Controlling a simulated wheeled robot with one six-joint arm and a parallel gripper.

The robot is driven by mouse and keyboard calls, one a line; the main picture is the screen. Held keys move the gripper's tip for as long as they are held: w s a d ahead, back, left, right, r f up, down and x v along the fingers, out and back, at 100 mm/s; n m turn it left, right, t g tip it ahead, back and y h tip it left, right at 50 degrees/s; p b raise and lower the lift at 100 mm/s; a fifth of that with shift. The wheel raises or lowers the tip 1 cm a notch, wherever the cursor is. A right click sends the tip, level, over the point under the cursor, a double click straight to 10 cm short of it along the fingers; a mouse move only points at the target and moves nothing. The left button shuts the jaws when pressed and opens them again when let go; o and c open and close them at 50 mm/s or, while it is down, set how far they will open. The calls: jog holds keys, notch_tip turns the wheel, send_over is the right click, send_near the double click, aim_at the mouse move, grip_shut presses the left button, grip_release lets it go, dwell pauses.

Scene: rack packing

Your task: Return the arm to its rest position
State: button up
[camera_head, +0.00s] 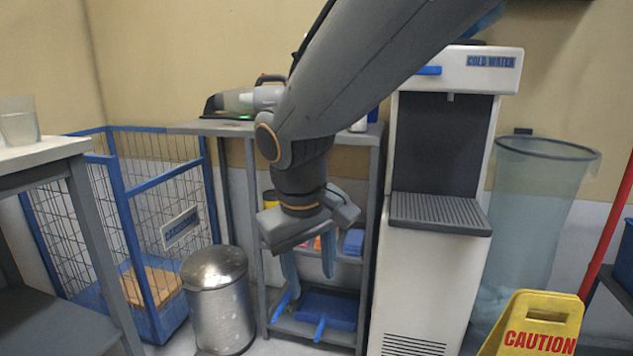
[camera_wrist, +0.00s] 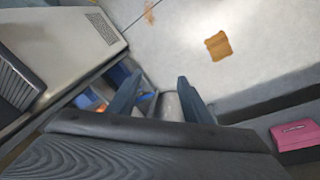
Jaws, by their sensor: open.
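My gripper (camera_head: 308,262) hangs from my arm in front of the grey shelf rack in the head view, with its fingers pointing down. The fingers are apart and nothing shows between them. In the wrist view, my gripper (camera_wrist: 155,95) shows two blue-grey fingertips spread apart, with the floor and part of the rack beyond. My arm crosses the upper middle of the head view and hides part of the rack (camera_head: 367,200) and the wall.
A water dispenser (camera_head: 425,270) stands right of the rack, with a clear bin (camera_head: 535,200) and a yellow caution sign (camera_head: 537,325) further right. A metal trash can (camera_head: 218,305) and a blue wire cage (camera_head: 120,190) stand left. A handheld vacuum (camera_head: 240,101) lies on the rack's top.

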jog(key=s+f+g+y+p, duration=0.1)
jog(key=s+f, duration=0.3)
jog(key=s, duration=0.4)
jog(key=s+f+g+y, duration=0.1)
jog(key=s+f, duration=0.4)
jog(key=s, duration=0.2)
jog(key=d+r+m+p, duration=0.3)
jog(key=d+r+p, duration=0.7)
jog(key=r+p, duration=0.3)
jog(key=d+r+m+h+p, duration=0.1)
jog(key=d+r+m+p, duration=0.2)
jog(key=d+r+p, duration=0.7)
notch_tip(320, 180, up, 4)
jog(key=p, duration=0.5)
jog(key=shift+s+d+f+m, duration=0.2)
jog(key=shift+s+f+m, duration=0.05)
jog(key=shift+m, duration=0.05)
